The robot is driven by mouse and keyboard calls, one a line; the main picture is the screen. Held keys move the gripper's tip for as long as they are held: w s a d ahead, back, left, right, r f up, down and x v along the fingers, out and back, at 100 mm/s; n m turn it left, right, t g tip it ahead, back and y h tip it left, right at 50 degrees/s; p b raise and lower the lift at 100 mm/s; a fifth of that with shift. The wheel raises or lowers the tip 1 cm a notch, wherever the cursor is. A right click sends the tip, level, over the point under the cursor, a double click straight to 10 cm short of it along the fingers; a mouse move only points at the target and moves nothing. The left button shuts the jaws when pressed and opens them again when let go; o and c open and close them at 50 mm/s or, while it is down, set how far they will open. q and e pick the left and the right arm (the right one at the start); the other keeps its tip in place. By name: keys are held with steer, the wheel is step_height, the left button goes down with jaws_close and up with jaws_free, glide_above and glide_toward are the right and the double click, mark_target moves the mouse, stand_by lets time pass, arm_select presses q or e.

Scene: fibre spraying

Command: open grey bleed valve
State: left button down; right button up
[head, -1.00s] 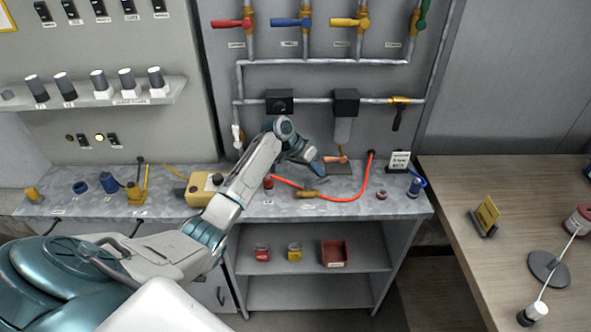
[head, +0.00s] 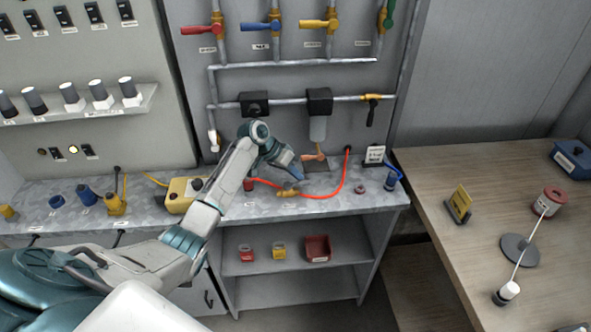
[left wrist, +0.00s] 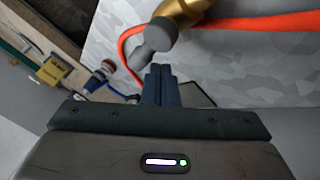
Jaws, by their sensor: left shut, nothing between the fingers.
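A grey knob with a short lever (left wrist: 155,36) sits on a brass body (left wrist: 186,10) at the top of the left wrist view, beside an orange hose (left wrist: 262,24). It looks like the grey bleed valve. In the head view a brass fitting (head: 288,193) lies on the orange hose on the grey bench; its grey part cannot be made out there. My left gripper (head: 297,173) is just above and behind this fitting. In the left wrist view its fingers (left wrist: 158,76) are shut and empty, tips just below the grey knob; contact cannot be told. My right gripper is not in view.
A copper-coloured piece (head: 314,155) stands close behind my left gripper, below a filter (head: 318,128) on the wall pipe. A yellow box (head: 182,196) stands left of my arm. The bench front is mostly clear.

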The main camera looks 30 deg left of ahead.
arm_select(q)
steer(key=shift+r, duration=0.1)
steer(key=shift+s+a+r, duration=0.1)
steer(key=shift+a+r, duration=0.1)
steer(key=shift+a, duration=0.05)
steer(key=b+v, duration=0.3)
steer(key=v, duration=0.7)
steer(key=shift+b, duration=0.3)
steer(key=shift+s, duration=0.1)
